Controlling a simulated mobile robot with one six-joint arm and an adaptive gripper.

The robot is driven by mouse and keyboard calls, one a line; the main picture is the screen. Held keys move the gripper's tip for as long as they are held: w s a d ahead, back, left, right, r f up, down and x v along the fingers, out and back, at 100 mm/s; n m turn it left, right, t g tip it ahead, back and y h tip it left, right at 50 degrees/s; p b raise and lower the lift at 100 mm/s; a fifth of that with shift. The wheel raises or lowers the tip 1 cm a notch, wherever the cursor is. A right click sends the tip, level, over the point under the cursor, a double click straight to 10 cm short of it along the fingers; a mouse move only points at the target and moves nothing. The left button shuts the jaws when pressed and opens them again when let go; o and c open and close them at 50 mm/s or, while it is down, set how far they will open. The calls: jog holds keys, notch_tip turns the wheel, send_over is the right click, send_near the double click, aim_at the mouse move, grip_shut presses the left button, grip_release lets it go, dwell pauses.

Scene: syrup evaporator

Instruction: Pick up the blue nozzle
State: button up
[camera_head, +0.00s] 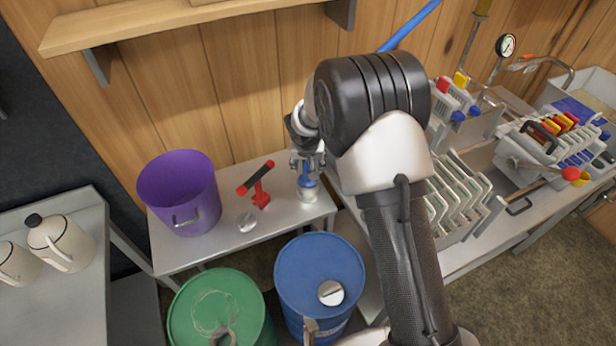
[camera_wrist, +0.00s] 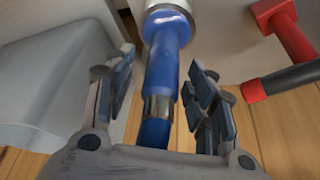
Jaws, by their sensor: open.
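The blue nozzle (camera_wrist: 163,62) shows in the wrist view, with a silver collar at its far end and a metal band partway along it. My gripper (camera_wrist: 165,85) is open, with one finger on each side of the nozzle. A gap shows on both sides, so the fingers look apart from it. In the head view the nozzle (camera_head: 307,180) stands on a silvery base on the small table (camera_head: 180,255), near its right end. My gripper (camera_head: 307,163) is right above it there, and its fingers partly hide the nozzle's top.
A red tool with a black handle (camera_head: 259,184) stands left of the nozzle, and it shows at upper right in the wrist view (camera_wrist: 285,35). A purple bucket (camera_head: 180,190) is farther left. Blue (camera_head: 318,265) and green (camera_head: 220,300) barrels stand in front. The evaporator (camera_head: 460,200) is to the right.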

jog(key=x, duration=0.2)
jog(key=shift+w+f, duration=0.1)
jog(key=shift+f, duration=0.2)
jog(key=shift+r, duration=0.1)
jog(key=shift+c, duration=0.2)
grip_shut()
